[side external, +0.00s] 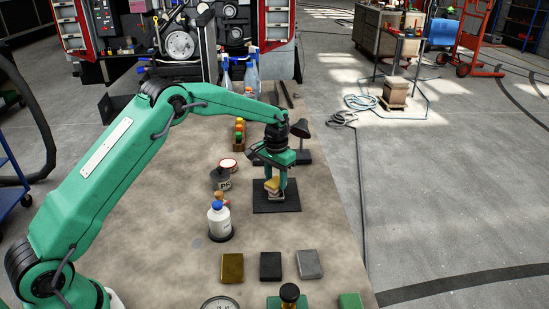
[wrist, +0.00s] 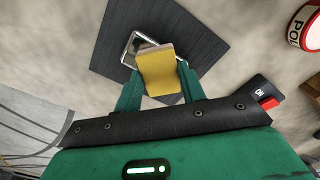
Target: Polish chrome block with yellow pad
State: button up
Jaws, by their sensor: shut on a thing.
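My gripper (side external: 274,181) points down over the dark square mat (side external: 286,206), and its green fingers (wrist: 160,88) are shut on the yellow pad (wrist: 157,75). The pad also shows as a small yellow patch in the side view (side external: 271,183). The chrome block (wrist: 131,47) lies on the mat under the pad, with a shiny corner and edge showing past it in the wrist view. The pad and fingers hide most of the block. I cannot tell whether the pad touches it.
A white bottle with a blue cap (side external: 219,222) and a dark pot (side external: 220,180) stand left of the mat. A red-and-white tin (side external: 228,164) lies behind them. Gold (side external: 232,268), black (side external: 271,266) and grey (side external: 309,264) blocks lie in front. The table's right edge is near the mat.

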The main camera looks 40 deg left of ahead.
aim_at(277, 198)
jog(key=shift+w+a, duration=1.05)
jog(key=shift+a, duration=0.05)
jog(key=shift+s+d, duration=2.8)
notch_tip(277, 198, up, 8)
